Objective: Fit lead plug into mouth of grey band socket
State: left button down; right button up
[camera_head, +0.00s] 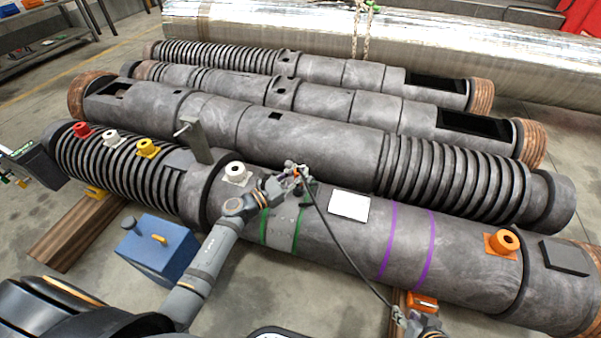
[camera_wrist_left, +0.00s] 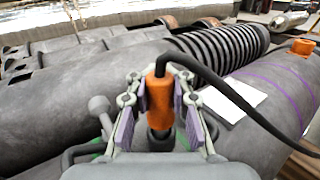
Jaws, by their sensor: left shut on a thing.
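My left gripper (camera_head: 294,172) is shut on the lead plug, above the near barrel (camera_head: 345,243). In the left wrist view, the orange body of the plug (camera_wrist_left: 161,100) sits between the purple pads of my left gripper (camera_wrist_left: 160,92), its black cable (camera_wrist_left: 215,78) leaving the top. A dark round part (camera_wrist_left: 160,138) shows below the plug; I cannot tell whether it is the plug's nose or a socket mouth. A white-rimmed socket (camera_head: 236,172) stands left of the gripper. No socket is clearly marked grey. My right gripper (camera_head: 418,324) is at the bottom edge, its fingers unclear.
Red (camera_head: 82,130), white (camera_head: 111,136) and yellow (camera_head: 147,147) sockets sit on the ribbed left end. An orange socket (camera_head: 503,241) is at right. A lever (camera_head: 193,138) stands up behind the left forearm. A blue box (camera_head: 158,247) is on the floor. The cable (camera_head: 345,243) sags rightward.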

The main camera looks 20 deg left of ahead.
pick_arm(q)
jog(key=shift+f+b, duration=1.15)
jog(key=c, duration=1.1)
grip_release()
jog(key=shift+r, duration=0.1)
jog(key=v, duration=1.2)
jog(key=shift+w, duration=0.1)
